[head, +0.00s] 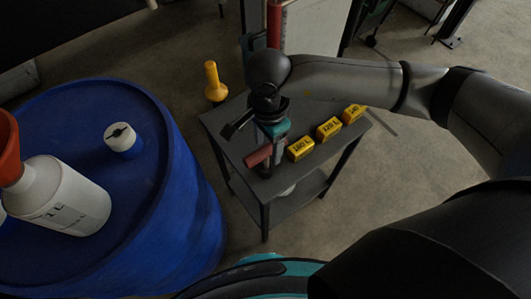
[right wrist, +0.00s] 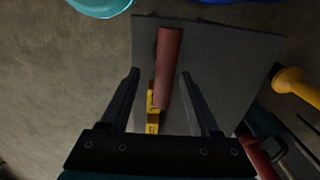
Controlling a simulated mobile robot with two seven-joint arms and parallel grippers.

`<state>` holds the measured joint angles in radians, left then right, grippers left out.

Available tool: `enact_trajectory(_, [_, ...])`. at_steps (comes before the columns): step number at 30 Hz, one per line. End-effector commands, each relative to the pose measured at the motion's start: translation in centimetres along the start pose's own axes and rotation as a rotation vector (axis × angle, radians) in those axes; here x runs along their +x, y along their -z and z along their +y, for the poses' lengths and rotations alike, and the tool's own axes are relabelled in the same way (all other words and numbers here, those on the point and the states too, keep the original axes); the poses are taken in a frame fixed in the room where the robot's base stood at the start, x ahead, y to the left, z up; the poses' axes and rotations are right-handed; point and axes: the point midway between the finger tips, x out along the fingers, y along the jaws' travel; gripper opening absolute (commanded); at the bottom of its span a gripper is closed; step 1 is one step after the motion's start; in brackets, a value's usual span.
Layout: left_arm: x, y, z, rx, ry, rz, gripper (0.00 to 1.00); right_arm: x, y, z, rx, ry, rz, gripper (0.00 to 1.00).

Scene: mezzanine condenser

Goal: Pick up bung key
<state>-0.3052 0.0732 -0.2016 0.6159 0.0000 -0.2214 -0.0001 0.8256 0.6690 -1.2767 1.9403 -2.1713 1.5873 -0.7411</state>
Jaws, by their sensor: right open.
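The bung key appears to be the reddish-brown bar (head: 258,155) with a dark part below it, at the near left end of a small grey table (head: 225,123). In the right wrist view the reddish bar (right wrist: 169,65) lies lengthwise between the fingers. My right gripper (right wrist: 160,75) is open and points down above the table, with a finger on either side of the bar in that view. I cannot tell whether the fingers touch it. In the head view the wrist partly hides the table and the gripper's fingers. My left gripper is not in view.
Yellow labelled blocks (head: 301,148) stand in a row along the table's right edge. A blue drum (head: 130,200) on the left carries a white bottle (head: 62,195) and white cap (head: 122,139). Floor right of the table is open.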

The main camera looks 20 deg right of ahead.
Motion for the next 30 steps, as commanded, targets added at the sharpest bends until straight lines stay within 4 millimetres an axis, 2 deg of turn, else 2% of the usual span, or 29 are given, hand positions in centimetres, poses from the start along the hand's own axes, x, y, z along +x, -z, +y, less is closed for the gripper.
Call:
enact_trajectory(5, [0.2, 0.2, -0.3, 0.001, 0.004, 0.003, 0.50, 1.1, 0.0, -0.1, 0.001, -0.001, -0.001, 0.62])
enact_trajectory(12, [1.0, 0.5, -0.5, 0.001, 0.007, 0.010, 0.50, 4.7, -0.1, -0.6, 0.002, -0.003, -0.001, 0.62])
enact_trajectory(15, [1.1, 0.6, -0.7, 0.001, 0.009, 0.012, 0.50, 5.6, -0.2, -0.6, 0.001, -0.001, -0.002, 0.62])
enact_trajectory(23, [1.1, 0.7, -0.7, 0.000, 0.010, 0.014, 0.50, 5.8, -0.1, -0.7, 0.001, 0.000, -0.001, 0.62])
enact_trajectory(30, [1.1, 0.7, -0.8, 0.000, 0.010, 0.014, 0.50, 5.8, -0.1, -0.7, 0.001, 0.000, -0.001, 0.38])
